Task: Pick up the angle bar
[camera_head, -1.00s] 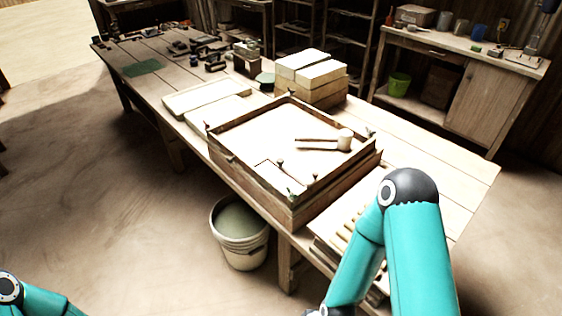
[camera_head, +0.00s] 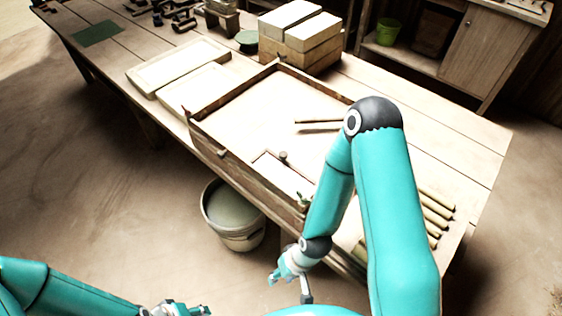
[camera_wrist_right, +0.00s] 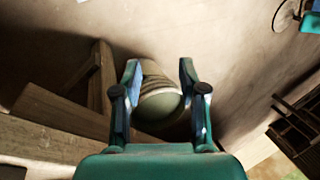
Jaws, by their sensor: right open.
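What looks like the angle bar (camera_head: 265,156), a thin dark L-shaped outline, lies in the near corner of the wooden tray (camera_head: 235,162) on the table; its far end is hard to make out. My right gripper (camera_head: 288,284) is open and empty, off the table's near edge, in front of and below the tray corner. In the right wrist view its fingers (camera_wrist_right: 160,78) are spread, with only the bucket beyond them. The bar is not seen there. My left gripper (camera_head: 176,309) is partly cut off at the bottom edge, so its jaws are unclear.
A bucket (camera_head: 232,225) stands on the floor beside the table; it also shows in the right wrist view (camera_wrist_right: 160,105). A knobbed tool (camera_head: 283,156) and a mallet handle (camera_head: 318,125) lie in the tray. Rods (camera_head: 435,215) lie to its right. Stacked blocks (camera_head: 300,55) stand behind.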

